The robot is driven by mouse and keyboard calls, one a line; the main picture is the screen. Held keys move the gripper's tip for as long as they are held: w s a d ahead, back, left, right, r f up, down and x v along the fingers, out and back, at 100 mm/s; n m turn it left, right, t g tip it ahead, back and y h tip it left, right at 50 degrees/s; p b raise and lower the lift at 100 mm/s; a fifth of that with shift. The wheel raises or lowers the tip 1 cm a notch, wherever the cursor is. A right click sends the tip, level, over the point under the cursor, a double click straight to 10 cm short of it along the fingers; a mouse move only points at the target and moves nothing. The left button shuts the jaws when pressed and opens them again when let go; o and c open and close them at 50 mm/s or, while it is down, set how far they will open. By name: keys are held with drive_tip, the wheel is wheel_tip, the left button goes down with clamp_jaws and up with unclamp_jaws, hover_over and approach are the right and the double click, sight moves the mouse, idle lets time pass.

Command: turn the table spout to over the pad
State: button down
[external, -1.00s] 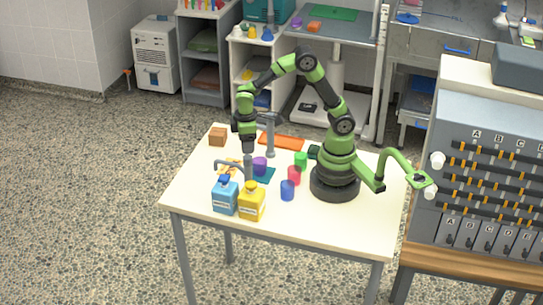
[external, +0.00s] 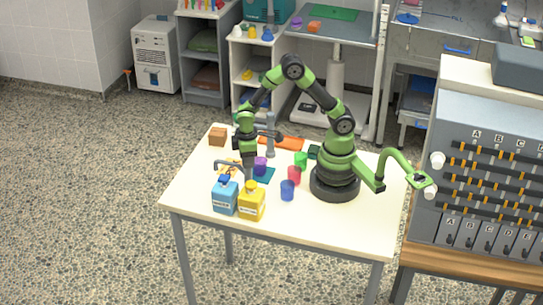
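A thin grey bent spout (external: 228,162) stands at the left of the white table, behind the blue and yellow bottles, its arm pointing left. A thicker grey post (external: 270,142) stands farther back; I cannot tell whether it is also part of a spout. A teal pad (external: 264,175) lies right of the thin spout and an orange pad (external: 290,143) lies at the back. My gripper (external: 247,160) points down at the thin spout's right end. I cannot tell whether they touch. Its fingers are too small to read.
The blue bottle (external: 225,197) and yellow bottle (external: 251,203) stand in front of the spout. A purple cup (external: 260,164) is by the teal pad. Red (external: 294,176), green (external: 301,160) and blue (external: 287,191) cups stand nearer my base. A brown block (external: 217,137) is back left. The table's front right is clear.

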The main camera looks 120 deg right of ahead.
drive_tip(key=shift+m, duration=0.4)
drive_tip(key=m, duration=0.3)
drive_tip(key=shift+m, duration=0.4)
drive_tip(key=m, duration=0.4)
drive_tip(key=shift+m, duration=0.3)
drive_tip(key=m, duration=0.8)
drive_tip(key=shift+m, duration=0.3)
drive_tip(key=c, duration=0.8)
unclamp_jaws()
